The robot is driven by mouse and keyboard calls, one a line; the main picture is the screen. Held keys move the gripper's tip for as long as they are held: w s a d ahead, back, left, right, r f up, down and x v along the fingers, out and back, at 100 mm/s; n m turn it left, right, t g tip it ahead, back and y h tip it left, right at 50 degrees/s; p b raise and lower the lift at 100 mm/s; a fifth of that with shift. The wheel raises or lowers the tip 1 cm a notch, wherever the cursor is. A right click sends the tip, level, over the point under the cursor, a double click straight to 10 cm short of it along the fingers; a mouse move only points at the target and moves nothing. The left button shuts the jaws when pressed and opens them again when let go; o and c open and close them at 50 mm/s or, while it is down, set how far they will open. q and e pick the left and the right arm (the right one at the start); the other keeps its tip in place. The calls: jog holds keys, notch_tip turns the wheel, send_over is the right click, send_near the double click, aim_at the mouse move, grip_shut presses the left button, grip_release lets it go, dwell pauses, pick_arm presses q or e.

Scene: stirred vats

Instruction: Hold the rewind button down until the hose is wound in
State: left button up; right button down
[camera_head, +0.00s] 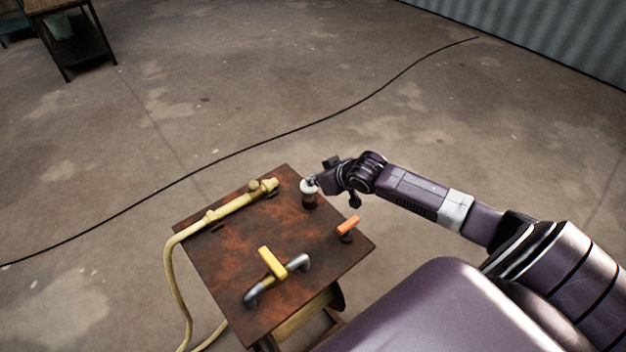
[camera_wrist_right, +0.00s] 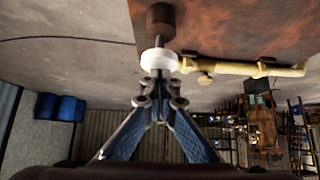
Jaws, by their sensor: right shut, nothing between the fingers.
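The white-capped button (camera_head: 308,186) stands on a brown base near the far right edge of the rusty table (camera_head: 225,256). In the right wrist view the white cap (camera_wrist_right: 159,61) sits on a metal stem, and some stem shows between cap and base. My right gripper (camera_head: 314,182) is shut and empty, its fingertips (camera_wrist_right: 160,77) at the cap; I cannot tell whether they press it. The yellow hose (camera_head: 171,277) hangs over the table's left side, and its nozzle end (camera_head: 241,205) lies across the top. My left gripper is not in view.
An orange-handled lever (camera_head: 348,224) stands near the table's right edge. A metal pipe with a yellow handle (camera_head: 272,263) is at its front. A black cable (camera_head: 270,139) crosses the floor behind. The surrounding floor is mostly clear. Another table (camera_head: 72,35) stands far left.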

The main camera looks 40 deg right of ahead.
aim_at(313, 190)
notch_tip(313, 190, down, 3)
jog(key=shift+r+b, duration=0.1)
jog(key=shift+b, duration=0.3)
jog(key=shift+s, duration=0.1)
jog(key=shift+s+a+f, duration=0.1)
jog(key=shift+s+f, duration=0.05)
jog(key=shift+f, duration=0.15)
dwell(1.5)
jog(key=r+p, duration=0.4)
jog(key=shift+w+r+p, duration=0.2)
jog(key=shift+r+p, duration=0.1)
jog(key=shift+r, duration=0.1)
jog(key=b+v, duration=0.2)
jog(key=v, duration=0.8)
